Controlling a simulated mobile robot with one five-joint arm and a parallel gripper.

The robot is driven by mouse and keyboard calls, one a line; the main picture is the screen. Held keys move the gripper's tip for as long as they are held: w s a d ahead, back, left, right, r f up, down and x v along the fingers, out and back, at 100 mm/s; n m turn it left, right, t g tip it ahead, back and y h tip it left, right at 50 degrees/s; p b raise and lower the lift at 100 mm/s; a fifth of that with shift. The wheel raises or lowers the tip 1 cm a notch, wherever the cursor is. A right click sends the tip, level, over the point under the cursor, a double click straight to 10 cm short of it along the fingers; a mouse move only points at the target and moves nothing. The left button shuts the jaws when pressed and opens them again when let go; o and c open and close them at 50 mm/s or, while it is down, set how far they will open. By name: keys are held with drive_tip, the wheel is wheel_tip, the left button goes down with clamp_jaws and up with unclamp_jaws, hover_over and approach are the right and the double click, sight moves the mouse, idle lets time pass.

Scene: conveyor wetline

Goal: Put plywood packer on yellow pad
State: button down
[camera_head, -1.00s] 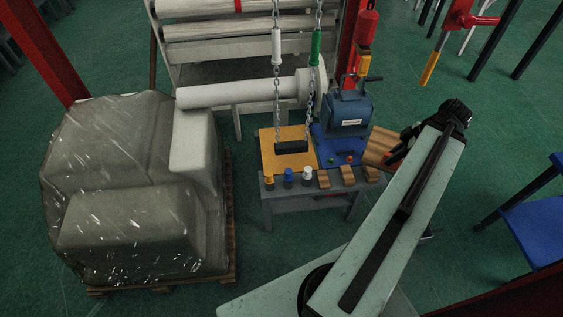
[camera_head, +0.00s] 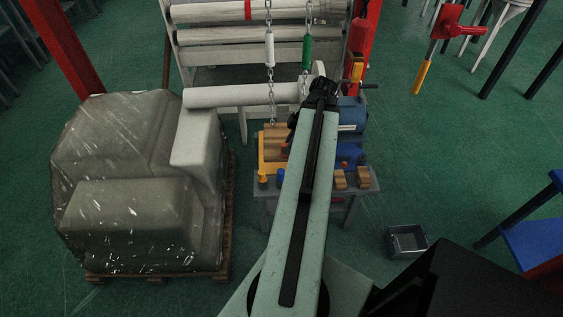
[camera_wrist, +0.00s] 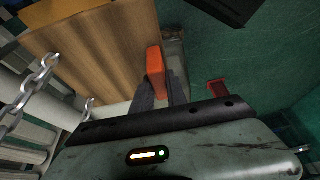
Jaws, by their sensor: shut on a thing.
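The plywood packer (camera_head: 274,131) is a brown layered wooden block. It shows large in the wrist view (camera_wrist: 95,50). The yellow pad (camera_head: 265,167) lies on the left part of the grey bench. The packer is over or at the pad's back part in the head view; I cannot tell whether it touches the pad. My arm hides the pad's right side.
Chains with a white sleeve (camera_head: 269,50) and a green sleeve (camera_head: 308,52) hang near the packer. A blue machine (camera_head: 352,115) stands right of the pad. Wooden blocks (camera_head: 340,179) line the bench front. A wrapped pallet load (camera_head: 130,190) stands left, a grey bin (camera_head: 407,241) right.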

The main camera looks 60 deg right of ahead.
sight(285, 139)
drive_tip(key=w+d+f+b, duration=0.1)
drive_tip(key=d, duration=0.1)
drive_tip(key=w+d+f+b, duration=0.1)
drive_tip(key=w+d, duration=0.1)
drive_tip(key=w+d+f+b, duration=0.1)
drive_tip(key=w+d, duration=0.1)
drive_tip(key=shift+d, duration=0.1)
drive_tip(key=shift+s+f+b, duration=0.1)
drive_tip(key=shift+f+b, duration=0.25)
wheel_tip(285, 139, down, 18)
drive_tip(key=b, duration=1.7)
drive_tip(key=shift+r, duration=0.45)
drive_tip(key=shift+f, duration=0.2)
drive_tip(key=c, duration=1.6)
unclamp_jaws()
drive_tip(key=shift+r, duration=0.15)
